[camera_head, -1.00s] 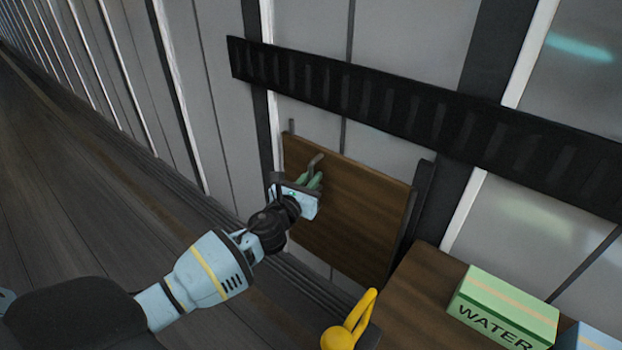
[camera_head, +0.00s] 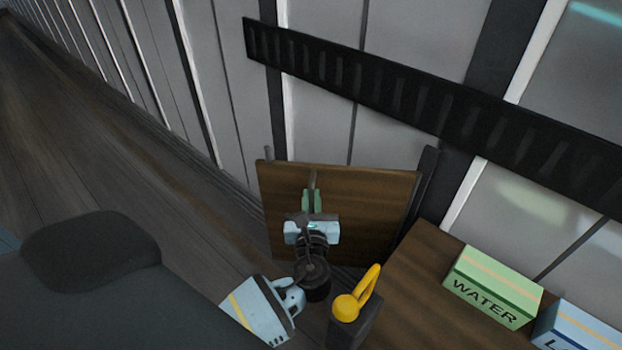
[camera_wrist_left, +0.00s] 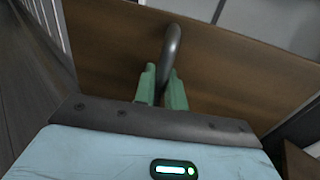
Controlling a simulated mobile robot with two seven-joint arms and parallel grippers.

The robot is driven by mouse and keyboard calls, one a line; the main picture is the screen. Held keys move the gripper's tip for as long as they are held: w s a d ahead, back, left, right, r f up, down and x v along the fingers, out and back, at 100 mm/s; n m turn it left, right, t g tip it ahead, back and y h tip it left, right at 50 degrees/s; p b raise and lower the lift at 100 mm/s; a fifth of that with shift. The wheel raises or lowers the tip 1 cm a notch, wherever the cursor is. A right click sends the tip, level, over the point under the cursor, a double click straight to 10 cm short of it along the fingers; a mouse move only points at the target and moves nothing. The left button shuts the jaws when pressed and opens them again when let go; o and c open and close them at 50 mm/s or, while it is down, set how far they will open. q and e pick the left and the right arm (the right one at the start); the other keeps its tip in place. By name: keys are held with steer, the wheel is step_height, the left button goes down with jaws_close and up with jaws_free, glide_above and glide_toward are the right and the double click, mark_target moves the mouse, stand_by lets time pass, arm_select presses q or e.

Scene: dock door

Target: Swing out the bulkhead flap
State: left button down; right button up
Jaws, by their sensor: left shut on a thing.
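The bulkhead flap (camera_head: 367,205) is a brown wooden panel in front of the grey wall, with its right side by a dark post. It stands swung out from the wall at its left side. A grey bar handle (camera_wrist_left: 172,45) is fixed on its face. My left gripper (camera_head: 312,192) has its green fingers shut on the handle. In the left wrist view the fingers (camera_wrist_left: 161,80) sit on both sides of the handle's lower end. My right gripper is not in view.
A yellow hook-shaped piece (camera_head: 357,296) on a dark post stands just right of my left arm. A wooden surface (camera_head: 415,290) at the lower right holds a green WATER box (camera_head: 493,287) and a blue box (camera_head: 580,330). A black slotted rail (camera_head: 430,100) crosses the wall above. The floor at left is clear.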

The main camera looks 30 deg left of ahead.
arm_select(q)
steer(key=shift+w+d+p+v, duration=0.15)
steer(key=shift+p+v, duration=0.15)
steer(key=shift+v, duration=0.75)
steer(key=shift+w+d+p+v, duration=0.15)
steer(key=shift+p+v, duration=0.15)
steer(key=shift+v, duration=0.75)
steer(key=shift+s, duration=0.1)
steer(key=c, duration=1.6)
jaws_free()
steer(key=shift+o, duration=0.2)
steer(key=shift+s, duration=0.1)
